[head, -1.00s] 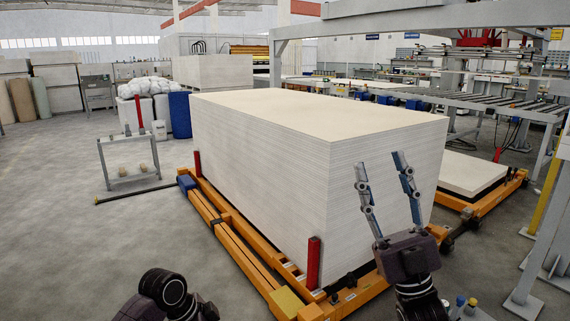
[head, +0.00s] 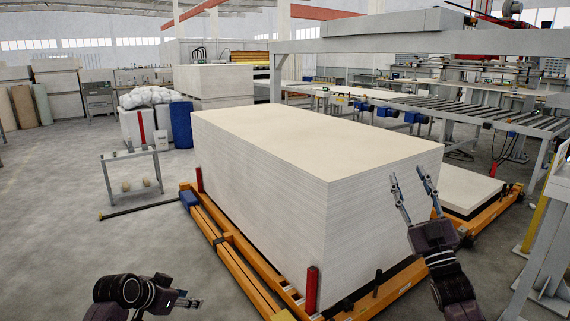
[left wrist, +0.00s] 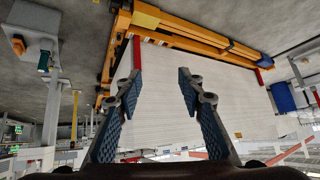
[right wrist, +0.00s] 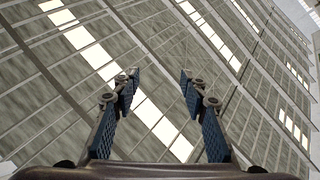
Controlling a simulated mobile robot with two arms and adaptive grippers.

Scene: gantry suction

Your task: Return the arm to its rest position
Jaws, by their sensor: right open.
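My right gripper (head: 410,181) is raised in front of the near right corner of the tall stack of pale boards (head: 262,190), fingers pointing up. Its fingers are spread and empty. In the right wrist view the open fingers (right wrist: 160,78) point at the roof. My left gripper (head: 192,302) is low at the lower left of the head view, its fingers pointing right and seen small. In the left wrist view its fingers (left wrist: 158,74) are apart with nothing between them. The board stack (left wrist: 165,105) shows upside down beyond them.
The stack stands on an orange frame (head: 240,268) with red posts (head: 312,290). A lower board pile (head: 470,188) lies to the right, beside a grey gantry post (head: 545,240). A small grey rack (head: 131,172) stands at left. The floor (head: 60,240) at left is clear.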

